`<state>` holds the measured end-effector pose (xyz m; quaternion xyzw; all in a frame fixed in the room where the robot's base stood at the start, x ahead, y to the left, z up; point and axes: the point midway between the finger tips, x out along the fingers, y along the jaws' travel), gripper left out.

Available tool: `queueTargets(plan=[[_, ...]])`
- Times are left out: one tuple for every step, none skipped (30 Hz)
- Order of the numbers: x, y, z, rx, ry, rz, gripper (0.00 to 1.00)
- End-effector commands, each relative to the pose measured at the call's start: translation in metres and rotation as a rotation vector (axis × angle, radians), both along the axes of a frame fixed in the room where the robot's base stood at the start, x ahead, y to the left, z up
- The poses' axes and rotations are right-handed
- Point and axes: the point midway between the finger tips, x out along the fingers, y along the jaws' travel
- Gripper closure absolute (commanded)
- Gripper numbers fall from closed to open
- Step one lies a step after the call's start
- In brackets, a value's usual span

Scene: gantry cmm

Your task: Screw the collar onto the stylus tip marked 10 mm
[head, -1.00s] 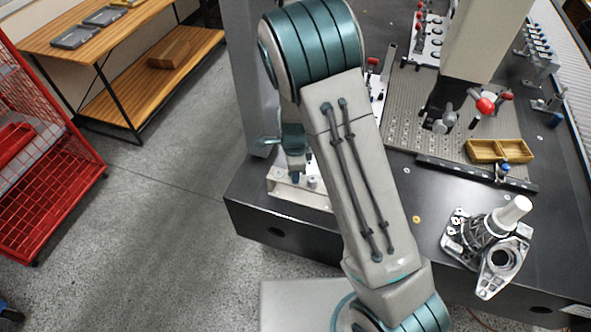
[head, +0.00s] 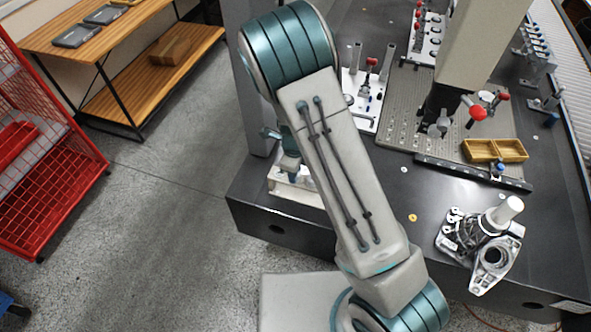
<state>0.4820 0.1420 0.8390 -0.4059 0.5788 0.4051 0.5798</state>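My arm reaches over the near left corner of the dark table. Its wrist end, with my gripper (head: 290,166), is partly hidden behind my forearm, low over a pale block (head: 292,190) at the table's edge. The fingers are too small and covered to tell open from shut. A white plate (head: 361,112) behind my arm carries upright posts, one with a red top. I cannot read a 10 mm mark on anything or make out the collar or stylus tip for certain.
The grey column (head: 462,50) stands over a perforated plate (head: 403,122). A metal casting (head: 484,240) with a white cylinder sits at the front right. Bare table lies between casting and arm. A red wire cart (head: 45,170) stands far left.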

Motion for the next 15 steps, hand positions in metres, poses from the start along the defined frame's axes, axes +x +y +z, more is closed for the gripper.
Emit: queueTargets(plan=[[-0.0056,-0.0014,-0.0031,-0.004,0.016,-0.001,0.95],[-0.0057,-0.0014,-0.0029,-0.004,0.016,-0.005,0.95],[-0.0058,-0.0013,-0.0023,-0.004,0.016,-0.017,0.95],[-0.0059,-0.0013,-0.0019,-0.004,0.016,-0.030,0.95],[-0.0060,-0.0012,-0.0015,-0.004,0.018,-0.045,0.95],[-0.0062,-0.0012,-0.0012,-0.004,0.018,-0.069,0.95],[-0.0064,-0.0012,-0.0012,-0.005,0.018,-0.089,0.95],[-0.0064,-0.0011,-0.0013,-0.005,0.019,-0.109,0.95],[-0.0066,-0.0009,-0.0013,-0.005,0.019,-0.135,0.95],[-0.0067,-0.0008,-0.0012,-0.005,0.019,-0.152,0.95],[-0.0066,-0.0007,-0.0012,-0.005,0.019,-0.172,0.95],[-0.0066,-0.0007,-0.0013,-0.005,0.018,-0.198,0.95],[-0.0067,-0.0009,-0.0014,-0.006,0.018,-0.216,0.95],[-0.0067,-0.0010,-0.0015,-0.006,0.018,-0.236,0.95],[-0.0067,-0.0010,-0.0016,-0.006,0.018,-0.261,0.95]])
